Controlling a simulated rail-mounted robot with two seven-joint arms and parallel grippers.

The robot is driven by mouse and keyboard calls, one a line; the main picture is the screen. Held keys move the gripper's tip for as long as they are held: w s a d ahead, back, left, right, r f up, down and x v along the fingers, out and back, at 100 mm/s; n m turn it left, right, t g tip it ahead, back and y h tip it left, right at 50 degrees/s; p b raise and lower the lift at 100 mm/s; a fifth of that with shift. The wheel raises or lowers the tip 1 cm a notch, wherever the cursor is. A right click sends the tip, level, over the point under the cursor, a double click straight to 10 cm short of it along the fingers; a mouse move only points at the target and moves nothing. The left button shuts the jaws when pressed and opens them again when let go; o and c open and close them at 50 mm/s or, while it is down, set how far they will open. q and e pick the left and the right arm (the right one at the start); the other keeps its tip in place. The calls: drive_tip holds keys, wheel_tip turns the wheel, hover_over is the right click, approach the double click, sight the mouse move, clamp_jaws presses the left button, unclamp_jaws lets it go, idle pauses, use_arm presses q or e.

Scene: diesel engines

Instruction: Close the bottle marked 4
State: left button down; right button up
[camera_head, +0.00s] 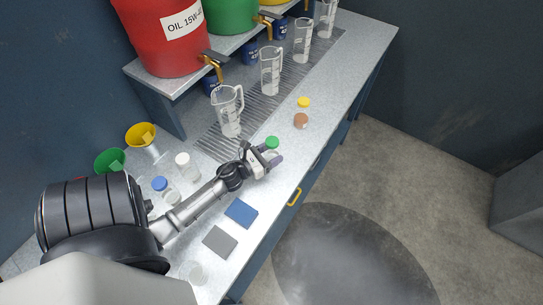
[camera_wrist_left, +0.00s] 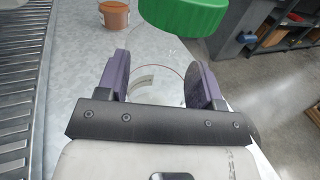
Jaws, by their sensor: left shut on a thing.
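My left gripper (camera_head: 267,160) is shut on a clear bottle (camera_head: 273,154) near the front edge of the bench. In the left wrist view, the two purple fingers of the left gripper (camera_wrist_left: 164,85) are on either side of the clear bottle (camera_wrist_left: 158,78). A green cap (camera_head: 272,142) shows at the top of this bottle; it also shows large in the left wrist view (camera_wrist_left: 185,14). I cannot tell whether the cap is fully seated. No number is readable on the bottle. My right gripper is not in view.
A white-capped bottle (camera_head: 183,159) and a blue-capped bottle (camera_head: 160,184) stand left of the gripper. Blue (camera_head: 241,213) and grey (camera_head: 220,242) mats lie nearer. Measuring jugs (camera_head: 230,112) stand along the grating.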

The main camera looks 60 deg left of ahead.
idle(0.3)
use_arm(q)
drive_tip(key=shift+f, duration=0.2)
drive_tip(key=shift+c, duration=1.3)
unclamp_jaws()
drive_tip(key=shift+r, duration=0.1)
